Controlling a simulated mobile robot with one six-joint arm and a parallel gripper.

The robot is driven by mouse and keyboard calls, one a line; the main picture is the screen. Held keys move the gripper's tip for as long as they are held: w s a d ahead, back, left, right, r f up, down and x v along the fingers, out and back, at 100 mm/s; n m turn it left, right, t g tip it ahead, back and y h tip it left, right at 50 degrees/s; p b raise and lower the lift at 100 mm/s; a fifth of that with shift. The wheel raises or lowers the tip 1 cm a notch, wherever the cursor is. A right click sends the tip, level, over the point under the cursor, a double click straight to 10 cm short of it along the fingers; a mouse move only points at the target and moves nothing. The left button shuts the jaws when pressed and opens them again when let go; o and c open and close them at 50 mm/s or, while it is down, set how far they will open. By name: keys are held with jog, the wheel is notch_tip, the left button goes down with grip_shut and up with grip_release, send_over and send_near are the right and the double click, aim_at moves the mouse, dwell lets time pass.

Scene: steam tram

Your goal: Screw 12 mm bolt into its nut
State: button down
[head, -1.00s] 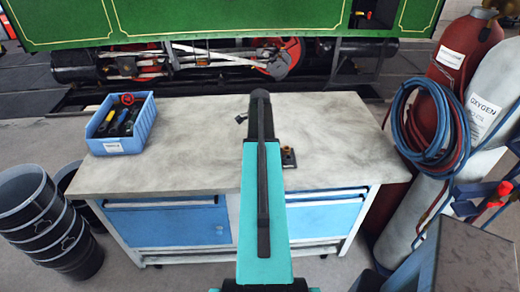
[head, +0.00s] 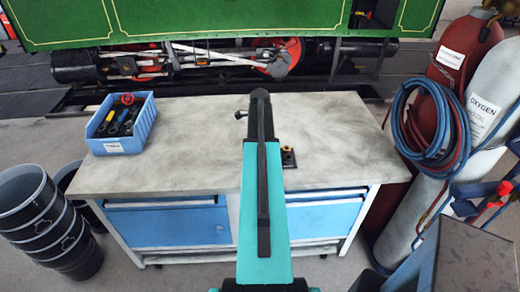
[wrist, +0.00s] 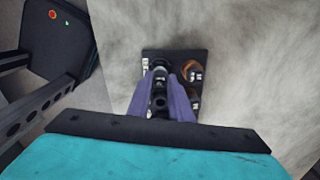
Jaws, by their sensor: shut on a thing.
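A dark plate (wrist: 175,54) lies on the bench, with two copper-coloured round pieces (wrist: 190,70) on its right side and a small white label at its upper left. It also shows in the head view (head: 289,160), partly behind my arm. My gripper (wrist: 161,76), with purple fingers, points down over the left part of the plate. It is shut on a dark round piece, seemingly the bolt (wrist: 160,71). The fingers hide the bolt's lower end and the nut, so I cannot tell whether they touch. The head view hides my gripper behind the arm.
The grey workbench (head: 190,155) is mostly clear. A blue bin of tools (head: 143,123) stands at its left end. Black buckets (head: 40,220) are on the floor at left. Gas cylinders with coiled hoses (head: 430,130) stand close at right. The green tram is behind.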

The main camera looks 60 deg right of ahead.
jog(key=shift+m, duration=1.2)
jog(key=c, duration=1.4)
grip_release()
jog(key=shift+o, duration=0.2)
jog(key=shift+r, duration=0.1)
jog(key=shift+r+p, duration=1.25)
jog(key=shift+r, duration=1.15)
